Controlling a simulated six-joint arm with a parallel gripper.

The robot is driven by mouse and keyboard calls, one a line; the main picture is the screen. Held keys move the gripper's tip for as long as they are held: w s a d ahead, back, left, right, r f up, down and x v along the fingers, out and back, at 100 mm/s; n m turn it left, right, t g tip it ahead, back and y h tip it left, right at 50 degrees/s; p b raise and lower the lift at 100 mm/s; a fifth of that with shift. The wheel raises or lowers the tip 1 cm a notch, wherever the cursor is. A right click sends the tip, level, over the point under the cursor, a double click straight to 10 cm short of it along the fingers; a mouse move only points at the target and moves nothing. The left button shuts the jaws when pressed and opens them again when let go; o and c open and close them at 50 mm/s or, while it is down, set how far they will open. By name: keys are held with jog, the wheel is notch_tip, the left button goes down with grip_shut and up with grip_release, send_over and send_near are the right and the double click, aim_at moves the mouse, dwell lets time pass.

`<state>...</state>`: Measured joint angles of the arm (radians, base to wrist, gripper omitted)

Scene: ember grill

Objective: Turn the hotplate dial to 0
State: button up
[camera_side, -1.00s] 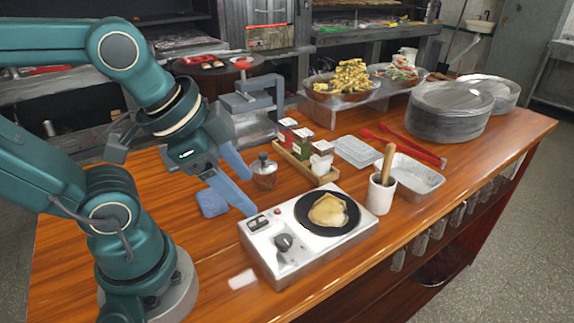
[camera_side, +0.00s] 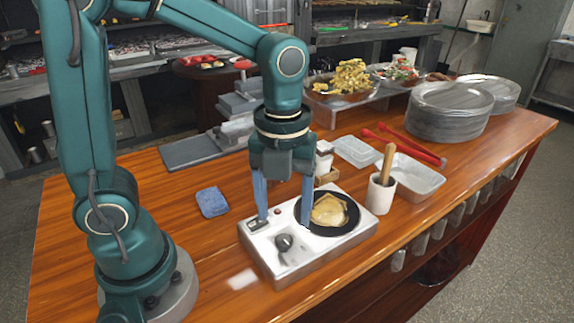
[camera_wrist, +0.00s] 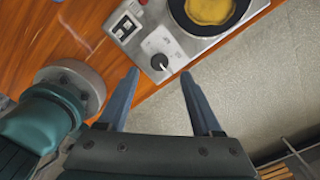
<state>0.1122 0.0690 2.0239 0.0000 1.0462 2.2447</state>
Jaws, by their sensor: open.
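The hotplate (camera_side: 330,246) is a white box on the wooden counter, with a round black plate at its right. Its black dial (camera_side: 284,243) is on the front left part of the top; the dial also shows in the wrist view (camera_wrist: 159,61), with marks too small to read. A yellowish flat food (camera_side: 329,210) lies on the black plate. My gripper (camera_side: 284,219) is open and points down over the hotplate's left part, its blue fingers spread to either side, behind and above the dial. In the wrist view the dial is ahead of and between the fingertips (camera_wrist: 160,72), not gripped.
A stone-coloured cup with a wooden pestle (camera_side: 381,192) stands right of the hotplate. A blue cloth (camera_side: 212,202) lies to the left. A foil tray (camera_side: 411,177), red tongs (camera_side: 404,143) and stacked plates (camera_side: 449,111) are farther back right. My arm hides part of the spice rack.

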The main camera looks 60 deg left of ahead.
aim_at(284, 239)
jog(key=shift+f, duration=2.55)
grip_shut()
